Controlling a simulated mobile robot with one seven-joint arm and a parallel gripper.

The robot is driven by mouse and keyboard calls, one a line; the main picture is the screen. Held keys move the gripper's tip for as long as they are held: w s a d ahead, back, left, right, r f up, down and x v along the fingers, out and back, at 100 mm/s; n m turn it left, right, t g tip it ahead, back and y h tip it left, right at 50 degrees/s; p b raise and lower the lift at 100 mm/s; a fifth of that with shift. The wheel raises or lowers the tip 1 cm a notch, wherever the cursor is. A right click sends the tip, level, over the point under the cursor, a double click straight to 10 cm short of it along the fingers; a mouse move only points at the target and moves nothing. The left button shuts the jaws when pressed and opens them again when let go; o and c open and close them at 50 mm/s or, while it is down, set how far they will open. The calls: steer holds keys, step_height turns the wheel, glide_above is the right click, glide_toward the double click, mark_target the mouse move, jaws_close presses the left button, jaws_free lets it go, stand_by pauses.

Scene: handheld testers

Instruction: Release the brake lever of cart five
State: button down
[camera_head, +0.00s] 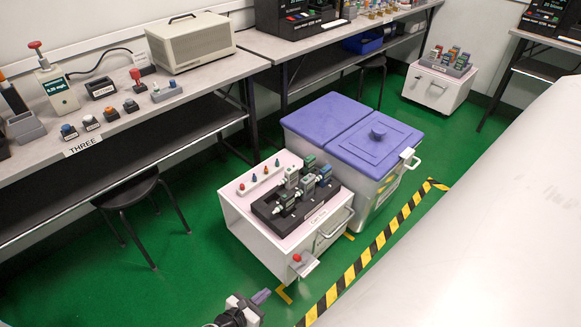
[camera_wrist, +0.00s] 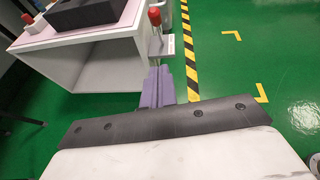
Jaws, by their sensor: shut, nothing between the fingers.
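A white cart (camera_head: 240,220) stands on the green floor, with a black tray of handheld testers on its pink top. Its front label is too small to read surely. A red-knobbed brake lever (camera_head: 297,258) sits at its lower front corner beside a small pale plate (camera_head: 306,266). In the wrist view the red knob (camera_wrist: 155,16) stands upright on a metal stem at the cart's edge. My gripper (camera_head: 262,296) is low, in front of the cart. Its purple fingers (camera_wrist: 157,86) are shut and empty, pointing towards the lever, seemingly apart from it.
A grey bin with purple lids (camera_head: 345,122) stands right behind the cart. A black stool (camera_head: 128,192) and a long bench (camera_head: 110,128) are at left. Yellow-black tape (camera_head: 375,248) runs along the floor at right. Another white cart (camera_head: 434,88) stands farther back.

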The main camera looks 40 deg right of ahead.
stand_by(0.3)
steer(key=d+r+x, duration=0.1)
steer(key=r+x, duration=0.1)
steer(key=x, duration=1)
steer(key=shift+w+d+r+p, duration=0.2)
steer(key=shift+w+d+p, duration=0.1)
steer(key=shift+p, duration=0.15)
steer(key=shift+r+p, duration=0.3)
steer(key=shift+p, duration=0.2)
